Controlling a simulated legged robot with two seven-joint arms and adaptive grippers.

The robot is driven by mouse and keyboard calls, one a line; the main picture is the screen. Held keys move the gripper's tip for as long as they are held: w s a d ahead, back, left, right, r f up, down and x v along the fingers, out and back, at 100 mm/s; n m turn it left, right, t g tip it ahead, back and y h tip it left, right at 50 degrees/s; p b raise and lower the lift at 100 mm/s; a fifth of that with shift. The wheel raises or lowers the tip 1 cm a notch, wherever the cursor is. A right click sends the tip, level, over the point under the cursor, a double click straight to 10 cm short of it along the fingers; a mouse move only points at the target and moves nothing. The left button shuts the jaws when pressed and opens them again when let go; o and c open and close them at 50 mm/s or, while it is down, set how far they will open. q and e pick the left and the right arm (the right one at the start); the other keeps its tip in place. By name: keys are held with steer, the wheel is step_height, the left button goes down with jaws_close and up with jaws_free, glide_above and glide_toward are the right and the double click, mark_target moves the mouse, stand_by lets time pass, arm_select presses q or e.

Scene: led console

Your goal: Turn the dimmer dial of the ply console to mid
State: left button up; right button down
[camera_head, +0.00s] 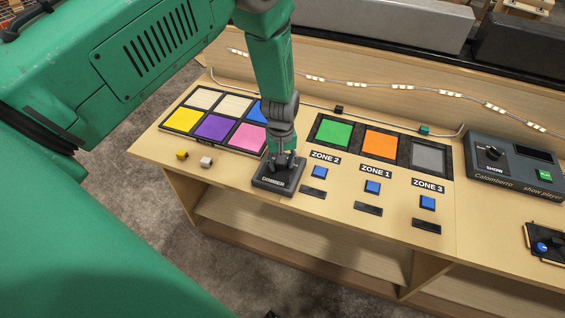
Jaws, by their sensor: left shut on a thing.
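The ply console (225,171) is a pale wooden desk with an open shelf below. The dimmer (273,182) is a small dark box with a "DIMMER" label, left of the zone controls on the desk top. My left gripper (285,163) reaches down from above and is shut on the dimmer's dial. The fingers cover the dial, so its pointer and setting are hidden. My right gripper is not in view.
Blue zone buttons (372,187) are to the right. A show player box (515,165) stands at far right.

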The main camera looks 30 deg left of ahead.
arm_select(q)
steer(key=m, duration=0.5)
steer(key=shift+w+a+r+m, duration=0.1)
steer(key=shift+w+a+m, duration=0.1)
steer(key=shift+m, duration=0.1)
steer(key=m, duration=0.4)
steer(key=shift+a+m+b, duration=0.1)
steer(key=shift+m+b, duration=0.2)
steer(key=o, duration=1.1)
